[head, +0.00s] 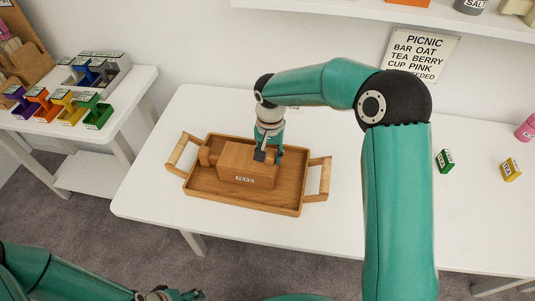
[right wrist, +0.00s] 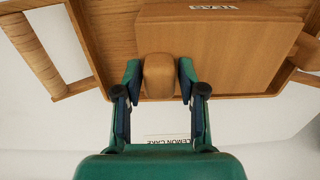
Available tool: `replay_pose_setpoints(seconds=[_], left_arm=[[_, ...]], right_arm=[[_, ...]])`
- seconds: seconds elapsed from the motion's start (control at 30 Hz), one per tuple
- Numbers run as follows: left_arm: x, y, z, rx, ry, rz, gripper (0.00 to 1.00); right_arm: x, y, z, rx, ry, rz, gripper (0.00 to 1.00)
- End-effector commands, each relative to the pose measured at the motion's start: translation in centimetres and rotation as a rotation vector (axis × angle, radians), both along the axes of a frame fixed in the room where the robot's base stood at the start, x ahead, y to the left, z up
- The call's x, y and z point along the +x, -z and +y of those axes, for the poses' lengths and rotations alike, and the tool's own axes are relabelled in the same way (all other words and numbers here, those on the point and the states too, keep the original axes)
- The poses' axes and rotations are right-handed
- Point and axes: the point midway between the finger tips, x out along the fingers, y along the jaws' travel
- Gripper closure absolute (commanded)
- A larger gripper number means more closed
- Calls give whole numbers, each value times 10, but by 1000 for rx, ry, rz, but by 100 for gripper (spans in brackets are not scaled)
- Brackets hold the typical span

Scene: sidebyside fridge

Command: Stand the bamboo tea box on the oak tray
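The bamboo tea box (head: 246,160), a brown block with a TEAS label on its front, is upright inside the oak tray (head: 222,200). A wooden knob sticks out at its left end. In the right wrist view the box (right wrist: 215,45) shows with a knob between my fingers, and the tray (right wrist: 115,30) shows around it. My right gripper (head: 268,156) points down at the box's back right; its fingers (right wrist: 159,75) press close on both sides of the knob. Contact under the box is hidden. My left gripper (head: 178,295) is at the bottom edge, partly cut off and away from the tray.
The tray has raised handles (head: 318,179) at both ends and stands on a white table (head: 150,195). A side table at left holds several coloured holders (head: 98,112). A green box (head: 445,161) and a yellow box (head: 511,169) stand at right. A picnic sign (head: 422,52) hangs behind.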

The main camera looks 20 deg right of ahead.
Motion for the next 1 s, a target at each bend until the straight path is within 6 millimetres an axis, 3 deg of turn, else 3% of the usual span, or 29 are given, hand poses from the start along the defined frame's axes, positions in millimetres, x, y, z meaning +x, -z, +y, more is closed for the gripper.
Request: replay_pose_setpoints(seconds=[0.47, 0.67, 1.0], left_arm=[[0, 1, 0, 0, 0, 0, 34], [0, 4, 0, 0, 0, 0, 34], [0, 6, 0, 0, 0, 0, 34]], right_arm=[[1, -7, 0, 0, 0, -4, 45], [1, -35, 0, 0, -1, -6, 45], [1, -100, 0, 1, 0, -4, 45]])
